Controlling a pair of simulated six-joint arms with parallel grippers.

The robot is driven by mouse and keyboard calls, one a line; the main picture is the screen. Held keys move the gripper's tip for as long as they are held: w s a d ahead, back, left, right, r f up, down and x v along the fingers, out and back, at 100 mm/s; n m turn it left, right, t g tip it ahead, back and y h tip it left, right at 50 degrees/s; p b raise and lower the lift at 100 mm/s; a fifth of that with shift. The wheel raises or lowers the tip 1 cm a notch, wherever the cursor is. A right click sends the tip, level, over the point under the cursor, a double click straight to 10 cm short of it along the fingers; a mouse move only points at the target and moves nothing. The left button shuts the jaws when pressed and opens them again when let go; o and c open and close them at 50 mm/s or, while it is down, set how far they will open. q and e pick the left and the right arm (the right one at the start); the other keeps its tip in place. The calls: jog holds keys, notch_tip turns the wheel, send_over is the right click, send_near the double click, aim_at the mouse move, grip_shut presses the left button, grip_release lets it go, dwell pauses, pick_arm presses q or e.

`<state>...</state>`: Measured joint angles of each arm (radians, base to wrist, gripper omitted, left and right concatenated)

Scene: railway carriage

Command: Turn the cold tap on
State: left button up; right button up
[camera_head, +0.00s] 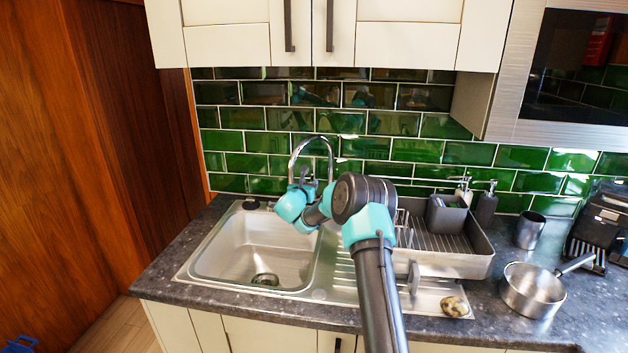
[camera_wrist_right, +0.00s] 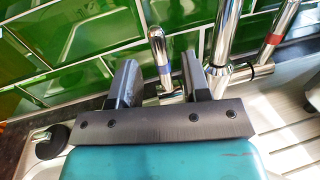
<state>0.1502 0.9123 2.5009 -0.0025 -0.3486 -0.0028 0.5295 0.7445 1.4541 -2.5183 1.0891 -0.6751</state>
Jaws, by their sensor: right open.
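The chrome tap's curved spout (camera_head: 331,158) rises behind the sink in the head view. In the right wrist view, the cold tap lever (camera_wrist_right: 158,45) is a chrome handle with a blue band, pointing up. The hot tap lever (camera_wrist_right: 284,18) has a red band and stands on the other side of the spout (camera_wrist_right: 223,45). My right gripper (camera_wrist_right: 160,64) is open, with one finger on each side of the cold lever. I cannot tell whether either finger touches it. In the head view my right wrist hides most of the tap's base. My left gripper is not in view.
The steel sink basin (camera_head: 255,245) is left of my right arm. A grey dish rack (camera_head: 445,262), soap dispensers (camera_head: 486,207), a saucepan (camera_head: 532,290) and a potato-like object (camera_head: 454,306) are to its right. Green tiles (camera_head: 290,120) stand close behind the tap.

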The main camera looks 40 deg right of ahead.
aim_at(312, 181)
jog(key=shift+x, duration=2.9)
jog(key=shift+c, duration=0.4)
jog(key=shift+a, duration=0.1)
grip_shut()
